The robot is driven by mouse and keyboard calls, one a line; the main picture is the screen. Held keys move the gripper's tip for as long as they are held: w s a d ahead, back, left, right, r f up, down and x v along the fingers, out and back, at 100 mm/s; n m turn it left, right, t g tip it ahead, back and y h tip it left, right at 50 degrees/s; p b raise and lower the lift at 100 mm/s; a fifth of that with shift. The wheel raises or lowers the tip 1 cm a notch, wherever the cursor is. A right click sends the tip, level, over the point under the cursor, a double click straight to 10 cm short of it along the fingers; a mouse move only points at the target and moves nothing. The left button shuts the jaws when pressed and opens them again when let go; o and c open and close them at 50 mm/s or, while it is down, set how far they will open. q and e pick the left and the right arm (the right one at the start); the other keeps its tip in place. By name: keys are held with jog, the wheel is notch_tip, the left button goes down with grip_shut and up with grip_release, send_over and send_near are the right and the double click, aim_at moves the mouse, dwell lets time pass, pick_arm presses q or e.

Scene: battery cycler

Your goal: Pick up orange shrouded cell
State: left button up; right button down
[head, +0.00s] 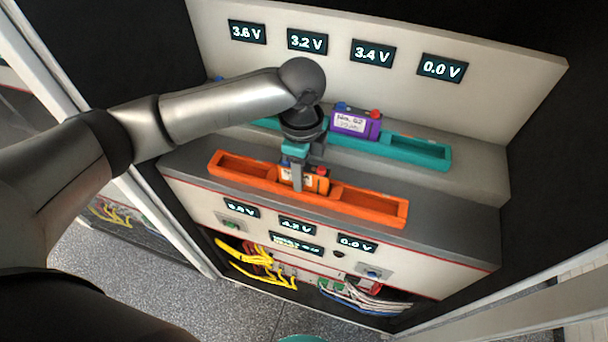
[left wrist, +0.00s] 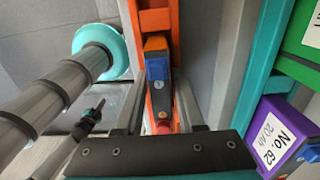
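The orange cell (head: 316,182) sits in the orange tray (head: 372,205) on the lower shelf, with a pale label on its front. In the left wrist view the cell (left wrist: 158,95) shows a blue terminal cap and a red one nearer the palm. My left gripper (head: 297,184) points down over the cell, with one finger in front of it, partly hiding the label. In the left wrist view the fingers stand either side of the cell and look open, with small gaps; contact at the tips is unclear.
A teal tray (head: 425,152) on the step behind holds a purple cell (head: 355,123), also in the left wrist view beside a green cell (left wrist: 305,35). Voltage displays line the back panel (head: 490,50). Yellow cables (head: 240,252) hang below the shelf. Cabinet walls stand on both sides.

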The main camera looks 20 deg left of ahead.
pick_arm(q)
grip_shut()
dwell(1.0)
